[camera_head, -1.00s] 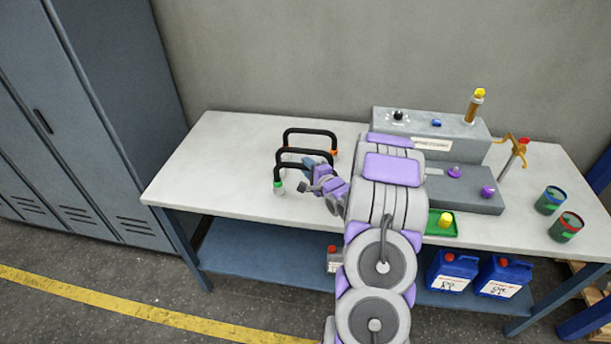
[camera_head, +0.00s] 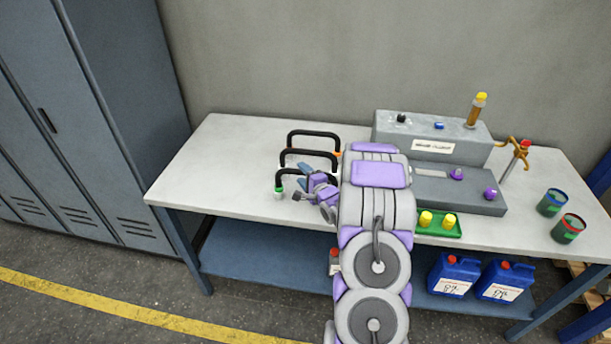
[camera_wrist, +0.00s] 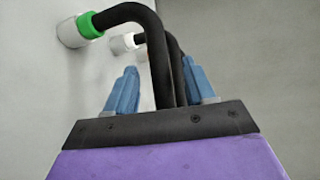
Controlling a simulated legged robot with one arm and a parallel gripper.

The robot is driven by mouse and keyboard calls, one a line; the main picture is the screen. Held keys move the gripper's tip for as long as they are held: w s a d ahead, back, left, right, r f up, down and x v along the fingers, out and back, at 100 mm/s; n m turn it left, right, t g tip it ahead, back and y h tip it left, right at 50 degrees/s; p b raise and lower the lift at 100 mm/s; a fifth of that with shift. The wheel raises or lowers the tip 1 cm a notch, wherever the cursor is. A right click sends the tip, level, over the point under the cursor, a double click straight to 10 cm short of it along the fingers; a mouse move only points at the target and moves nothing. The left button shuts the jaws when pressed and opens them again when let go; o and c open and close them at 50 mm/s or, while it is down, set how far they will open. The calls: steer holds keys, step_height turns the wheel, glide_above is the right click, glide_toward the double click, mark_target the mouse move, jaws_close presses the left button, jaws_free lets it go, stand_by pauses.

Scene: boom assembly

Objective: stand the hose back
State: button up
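Black U-shaped hoses stand in a row on the left of the bench: a back hose (camera_head: 313,133), a middle one (camera_head: 308,152) and a front one with a green collar (camera_head: 279,188). In the wrist view the green-collared hose (camera_wrist: 153,35) bends across the top and runs down between my fingers. Another hose with a white collar (camera_wrist: 124,42) is behind it. My gripper (camera_wrist: 160,72) is open, its blue fingers apart on either side of the black tubes, with no clear contact. In the head view my gripper (camera_head: 306,179) is at the front hose; my arm hides its right part.
The bench top (camera_head: 215,165) is clear at left. Right of my arm are a grey stepped block (camera_head: 455,195), a green tray (camera_head: 450,231) with yellow pieces, a brass tap (camera_head: 518,152) and two cans (camera_head: 551,203). Blue jugs (camera_head: 453,275) stand on the lower shelf.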

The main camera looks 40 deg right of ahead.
steer(key=shift+a+r, duration=0.1)
steer(key=shift+a, duration=0.15)
steer(key=d+p+v, duration=0.2)
steer(key=v, duration=1)
steer(key=s+a+r+n+g, duration=0.2)
steer(key=a+r+n+g, duration=0.4)
steer(key=a+n+g, duration=0.45)
steer(key=s+a+r+n+g+y, duration=0.1)
steer(key=s+a+r+n+g, duration=0.2)
steer(key=s+a, duration=0.9)
steer(key=s+a+r+n+g+y, duration=0.1)
steer(key=s+a+r+n+g, duration=0.3)
steer(key=s+a, duration=0.9)
steer(key=s+r+n, duration=0.3)
steer(key=n, duration=0.1)
steer(key=shift+s+y, duration=0.15)
steer(key=shift+y, duration=0.25)
